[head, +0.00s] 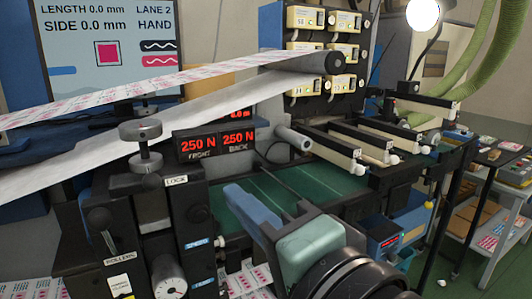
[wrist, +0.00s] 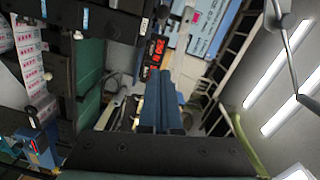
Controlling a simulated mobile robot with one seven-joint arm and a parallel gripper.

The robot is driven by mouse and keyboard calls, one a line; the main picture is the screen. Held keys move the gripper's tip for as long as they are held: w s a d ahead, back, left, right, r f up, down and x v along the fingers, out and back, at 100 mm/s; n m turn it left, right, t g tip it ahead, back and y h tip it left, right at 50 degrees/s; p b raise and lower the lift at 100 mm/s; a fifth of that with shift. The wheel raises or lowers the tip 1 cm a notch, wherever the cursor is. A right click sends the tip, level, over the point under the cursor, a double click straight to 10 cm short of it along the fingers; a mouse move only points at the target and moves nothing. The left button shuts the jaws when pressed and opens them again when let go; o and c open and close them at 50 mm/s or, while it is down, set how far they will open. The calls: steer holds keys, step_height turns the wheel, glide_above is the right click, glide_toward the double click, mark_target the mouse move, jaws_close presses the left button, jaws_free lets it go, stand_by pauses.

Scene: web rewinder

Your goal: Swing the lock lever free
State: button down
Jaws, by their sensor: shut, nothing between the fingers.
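A white LOCK label (head: 176,181) sits on the black machine block at the left, just below a grey metal knob (head: 140,132) on a short stem. A black lever (head: 102,222) hangs on the block's left face above the ROLLER IN label (head: 119,257). I cannot tell for certain which part is the lock lever. My gripper (head: 236,194) is to the right of this block, apart from the knob and the black lever, with blue fingers shut and empty. In the wrist view the shut fingers (wrist: 161,85) point away from the camera, with no lever clearly between them.
Two red 250 N displays (head: 218,145) stand behind my fingers. A printed web (head: 170,85) runs across above the block. A white dial (head: 170,282) is low on the block. A green bed (head: 262,200) lies beyond my gripper, with roller bars (head: 345,147) at the right.

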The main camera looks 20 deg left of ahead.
steer(key=shift+s+f, duration=0.1)
steer(key=shift+a, duration=0.15)
steer(key=p, duration=0.5)
glide_toward(148, 170)
steer(key=shift+w+a, duration=0.5)
steer(key=shift+w, duration=1.65)
steer(key=shift+f, duration=0.15)
steer(key=shift+w+a, duration=0.1)
steer(key=shift+a, duration=0.05)
